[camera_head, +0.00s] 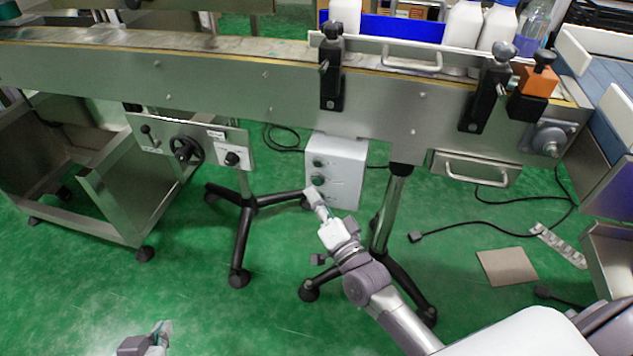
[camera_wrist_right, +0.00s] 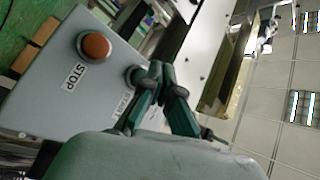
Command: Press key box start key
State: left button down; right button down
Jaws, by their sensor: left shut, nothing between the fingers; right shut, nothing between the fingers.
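The key box (camera_head: 345,170) is a pale grey box hanging under the conveyor in the head view; it fills the left of the right wrist view (camera_wrist_right: 40,98). Its red-orange stop button (camera_wrist_right: 95,46) is beside the "STOP" label. The start key (camera_wrist_right: 132,76), by the "START" label, is dark and partly hidden behind my fingers. My right gripper (camera_wrist_right: 157,72) is shut and empty, its fingertips right by the start key; I cannot tell if they touch. In the head view the right gripper (camera_head: 312,194) is at the box's lower left. My left gripper (camera_head: 164,328) is shut and empty, low at the left.
A stand with a black handwheel (camera_head: 187,149) and a support post (camera_head: 388,215) flank the box. Black cables lie on the green floor. The floor at lower left is clear.

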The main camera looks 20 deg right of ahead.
jog(key=shift+w, duration=0.1)
pick_arm(q)
jog(key=shift+s+f, duration=0.1)
jog(key=shift+s, duration=0.05)
pick_arm(e)
jog(key=shift+w+d, duration=0.25)
jog(key=shift+w, duration=0.05)
pick_arm(q)
jog(key=shift+f, duration=0.1)
dwell(0.4)
